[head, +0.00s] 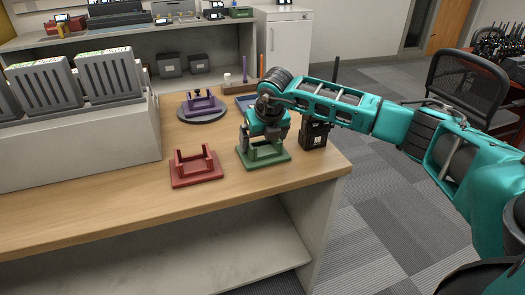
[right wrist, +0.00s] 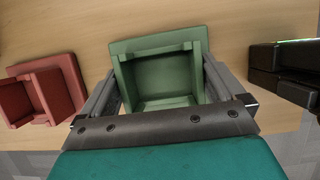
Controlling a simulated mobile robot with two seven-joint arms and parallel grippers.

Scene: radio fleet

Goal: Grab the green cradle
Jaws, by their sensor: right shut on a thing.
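The green cradle (head: 263,155) sits on the wooden table near its right end, below my right gripper (head: 264,136). In the right wrist view the green cradle (right wrist: 160,75) lies between the two fingers of my right gripper (right wrist: 163,88). The fingers are shut on its raised frame from both sides. Its base plate looks to be resting on the table, though I cannot tell if there is a small gap. My left gripper is not in view.
A red cradle (head: 195,167) stands left of the green one. A purple cradle (head: 201,101) sits on a round grey base (head: 202,113) behind. A black radio (head: 314,131) stands close on the right. A blue tray (head: 246,102) lies behind my gripper. The table's front strip (head: 100,212) is clear.

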